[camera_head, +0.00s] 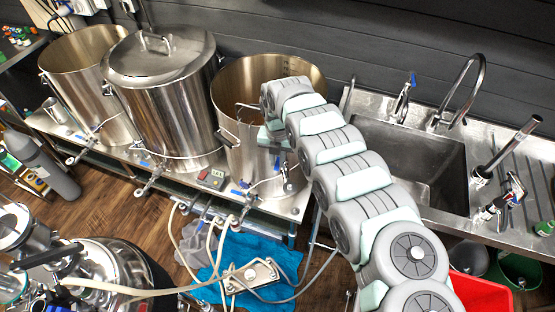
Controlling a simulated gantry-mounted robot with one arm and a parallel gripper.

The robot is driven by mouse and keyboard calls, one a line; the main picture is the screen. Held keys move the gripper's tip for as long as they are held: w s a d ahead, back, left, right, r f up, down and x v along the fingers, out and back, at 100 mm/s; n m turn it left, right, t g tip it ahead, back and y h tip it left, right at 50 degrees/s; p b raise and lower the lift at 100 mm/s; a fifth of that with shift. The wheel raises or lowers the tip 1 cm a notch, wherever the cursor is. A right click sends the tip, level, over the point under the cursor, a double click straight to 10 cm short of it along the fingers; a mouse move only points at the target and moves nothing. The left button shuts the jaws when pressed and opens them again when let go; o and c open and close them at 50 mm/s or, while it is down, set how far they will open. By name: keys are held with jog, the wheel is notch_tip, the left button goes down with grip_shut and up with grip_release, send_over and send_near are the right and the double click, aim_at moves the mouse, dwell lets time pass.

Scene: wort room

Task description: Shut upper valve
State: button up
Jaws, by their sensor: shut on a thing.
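The right-hand open steel kettle (229,98) stands on the bench with valves on its front. A small blue handle (277,163) shows high on its front, just under the end of my arm; I take it to be the upper valve. My gripper (276,146) is at the kettle's front wall, shut on this handle. The fingertips are small and partly hidden by my wrist, so the exact grip and the handle's angle are unclear. A lower valve (250,190) with a blue lever sits below, near the bench top, apart from my gripper.
A lidded kettle (160,95) and another open kettle (85,75) stand to the left. A steel sink (405,165) with taps is at the right. Hoses and a pump (252,274) lie below the bench, near a blue cloth (245,252). A red bin (482,292) is at lower right.

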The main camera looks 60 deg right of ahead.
grip_shut()
dwell(0.7)
